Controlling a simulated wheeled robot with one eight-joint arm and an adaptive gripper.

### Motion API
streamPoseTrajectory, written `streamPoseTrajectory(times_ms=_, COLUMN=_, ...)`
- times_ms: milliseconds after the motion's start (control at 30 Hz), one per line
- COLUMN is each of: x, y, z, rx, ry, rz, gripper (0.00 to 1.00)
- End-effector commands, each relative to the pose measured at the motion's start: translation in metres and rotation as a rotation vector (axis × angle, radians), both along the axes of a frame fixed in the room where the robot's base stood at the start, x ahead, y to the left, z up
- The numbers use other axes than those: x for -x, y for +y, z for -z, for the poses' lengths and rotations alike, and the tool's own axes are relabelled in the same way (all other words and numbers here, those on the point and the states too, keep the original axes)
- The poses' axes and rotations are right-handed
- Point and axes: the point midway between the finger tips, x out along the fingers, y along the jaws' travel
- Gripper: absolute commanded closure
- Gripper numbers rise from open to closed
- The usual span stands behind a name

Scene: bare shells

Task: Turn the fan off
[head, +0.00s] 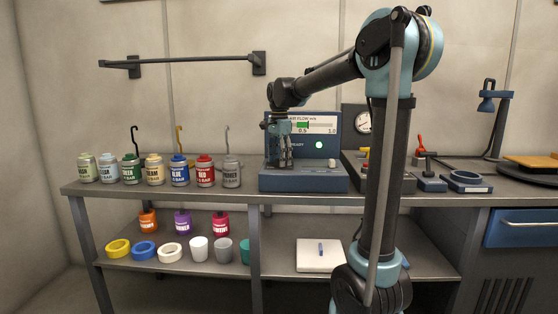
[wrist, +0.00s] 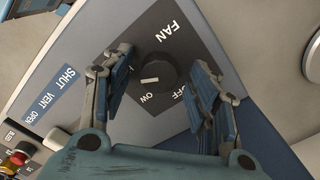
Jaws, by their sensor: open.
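The fan unit is a blue-grey bench device (head: 300,182) with an upright panel reading air flow in m/s. A green marker sits near 0.5 on its scale, and a green light (head: 319,145) glows beside "READY". The black round fan knob (wrist: 160,73) shows in the wrist view on a dark plate marked "FAN", with "OFF" to its right. A pale mark lies on the knob's lower-left part. My gripper (head: 283,165) is open over the unit's left part. In the wrist view its fingers (wrist: 163,60) stand either side of the knob; contact cannot be told.
A "SHUT VENT OPEN" label (wrist: 55,92) lies left of the knob plate. A small white knob (head: 332,163) is on the unit's right. Several paint jars (head: 154,170) stand left on the bench. A gauge unit (head: 362,122) stands right, behind my arm.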

Motion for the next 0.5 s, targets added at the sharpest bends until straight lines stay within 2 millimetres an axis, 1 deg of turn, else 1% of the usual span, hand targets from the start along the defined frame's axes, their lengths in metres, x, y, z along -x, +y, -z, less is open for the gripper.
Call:
streamPoseTrajectory(times_ms=167, x=0.0000, y=0.0000, z=-0.0001, rx=0.000, ry=0.000, rz=0.000, gripper=0.46)
streamPoseTrajectory(times_ms=267, x=0.0000, y=0.0000, z=-0.0001, rx=0.000, ry=0.000, rz=0.000, gripper=0.66)
streamPoseTrajectory(times_ms=300, x=0.0000, y=0.0000, z=-0.0002, rx=0.000, ry=0.000, rz=0.000, gripper=0.75)
streamPoseTrajectory(times_ms=367, x=-0.0001, y=0.0001, z=-0.0002, rx=0.000, ry=0.000, rz=0.000, gripper=0.89)
streamPoseTrajectory(times_ms=400, x=-0.0001, y=0.0001, z=-0.0002, rx=0.000, ry=0.000, rz=0.000, gripper=0.91)
streamPoseTrajectory(times_ms=467, x=-0.0003, y=0.0038, z=-0.0002, rx=-0.001, ry=-0.001, rz=-0.001, gripper=0.91)
streamPoseTrajectory(times_ms=500, x=-0.0003, y=0.0023, z=-0.0003, rx=-0.001, ry=-0.001, rz=-0.001, gripper=0.91)
